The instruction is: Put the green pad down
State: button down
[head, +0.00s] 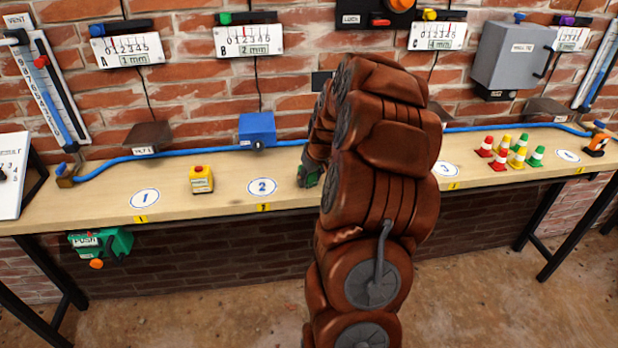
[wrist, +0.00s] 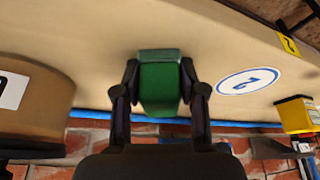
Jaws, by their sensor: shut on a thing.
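The green pad (wrist: 160,88) is held between the two dark fingers of my gripper (wrist: 160,80) in the wrist view. The fingers are shut on its left and right sides. The pale wooden bench top (wrist: 100,40) fills the view behind it. In the head view a bit of the green pad (head: 309,175) shows at the left edge of my arm, over the bench to the right of the circle marked 2 (head: 262,187). My arm hides most of the gripper there. I cannot tell whether the pad touches the bench.
A yellow box with a red button (head: 201,179) stands left of circle 2. A blue block (head: 257,129) stands behind that circle, by the blue hose (head: 190,149). Small cones (head: 517,152) stand at the right.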

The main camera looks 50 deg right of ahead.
jog(key=shift+a+f, duration=0.1)
jog(key=shift+f, duration=0.25)
jog(key=c, duration=1.1)
grip_release()
jog(key=shift+s, duration=0.1)
jog(key=o, duration=0.4)
jog(key=shift+f, duration=0.2)
jog(key=shift+o, duration=0.2)
jog(key=shift+r, duration=0.1)
